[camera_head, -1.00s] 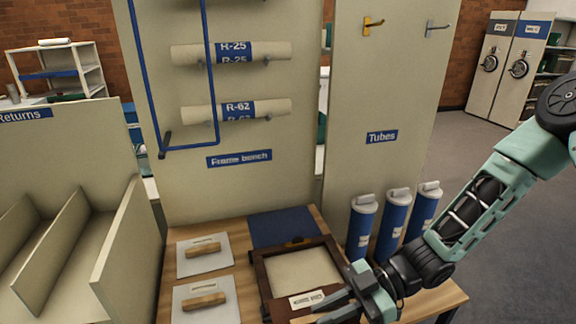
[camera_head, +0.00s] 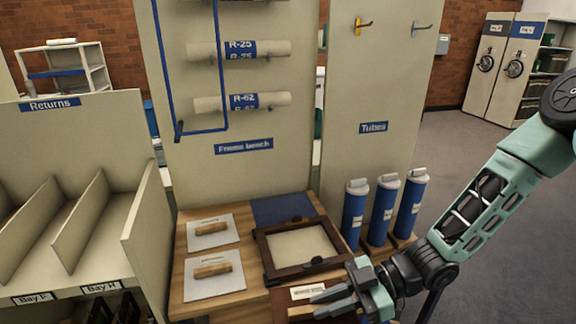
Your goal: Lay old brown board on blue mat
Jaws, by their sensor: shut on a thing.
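The dark brown wooden frame (camera_head: 262,250) lies on the bench with a cream panel inside it. The blue mat (camera_head: 283,208) lies flat behind it, partly covered by the frame's back edge. My gripper (camera_head: 320,304) is at the bottom of the view, in front of the frame. It is shut on a brown board (camera_head: 296,313) that bears a white label (camera_head: 307,291). The label's writing is too small to read. The fingers and the picture's lower edge hide part of the board. I cannot tell how far it is above the bench.
Two pale plates with wooden handles (camera_head: 211,226) (camera_head: 212,270) lie left of the frame. Several blue tubes (camera_head: 382,210) stand upright to the right, near my arm. A backboard with rolls rises behind the bench (camera_head: 192,312). Returns bays (camera_head: 60,200) stand at the left.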

